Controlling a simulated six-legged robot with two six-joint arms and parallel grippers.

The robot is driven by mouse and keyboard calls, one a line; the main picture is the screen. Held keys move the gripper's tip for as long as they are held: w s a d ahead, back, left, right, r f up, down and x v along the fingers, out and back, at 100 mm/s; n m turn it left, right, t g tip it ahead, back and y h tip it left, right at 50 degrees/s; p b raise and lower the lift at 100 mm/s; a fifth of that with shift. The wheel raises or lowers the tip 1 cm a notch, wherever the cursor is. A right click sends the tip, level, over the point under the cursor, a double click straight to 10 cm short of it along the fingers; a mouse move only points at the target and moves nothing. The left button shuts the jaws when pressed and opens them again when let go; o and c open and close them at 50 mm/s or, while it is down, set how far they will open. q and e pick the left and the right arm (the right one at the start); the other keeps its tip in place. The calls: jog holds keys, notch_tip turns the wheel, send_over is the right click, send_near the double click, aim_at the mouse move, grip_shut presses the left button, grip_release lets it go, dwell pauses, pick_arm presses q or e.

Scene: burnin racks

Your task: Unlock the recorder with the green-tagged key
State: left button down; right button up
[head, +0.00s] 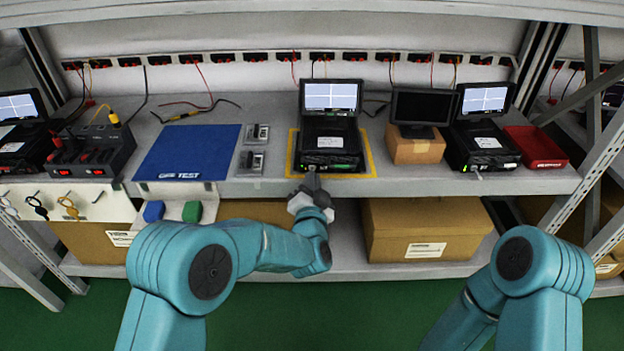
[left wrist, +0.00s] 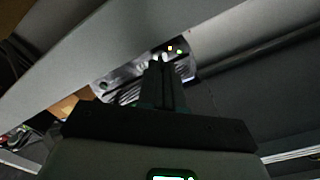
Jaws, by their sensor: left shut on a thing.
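The recorder (head: 330,139), a black box with a lit screen raised on top, stands inside a yellow outline at the middle of the bench. Small green lights show on its front. My left gripper (head: 312,181) is at the recorder's lower front edge, left of its middle. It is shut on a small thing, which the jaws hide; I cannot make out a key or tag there. In the left wrist view the shut jaws (left wrist: 157,67) point at the recorder's front (left wrist: 180,58), close to it. Its lock is hidden. My right gripper is out of view.
A blue mat (head: 187,152) and two small switch boxes lie left of the recorder. A key rack (head: 80,202) hangs on the bench front at left, with blue and green blocks (head: 192,212) beside it. A dark monitor (head: 422,107) on a box, another recorder (head: 484,145) and a red tray stand right.

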pick_arm(q)
jog(key=shift+f+m, duration=0.1)
jog(key=shift+m, duration=0.5)
jog(key=c, duration=1.6)
grip_release()
jog(key=shift+s, duration=0.1)
jog(key=s+p, duration=0.1)
jog(key=s, duration=0.4)
jog(key=s+p, duration=0.1)
jog(key=s, duration=1)
jog(key=shift+s+a+p, duration=0.1)
jog(key=shift+a+p, duration=0.15)
jog(key=shift+p, duration=0.15)
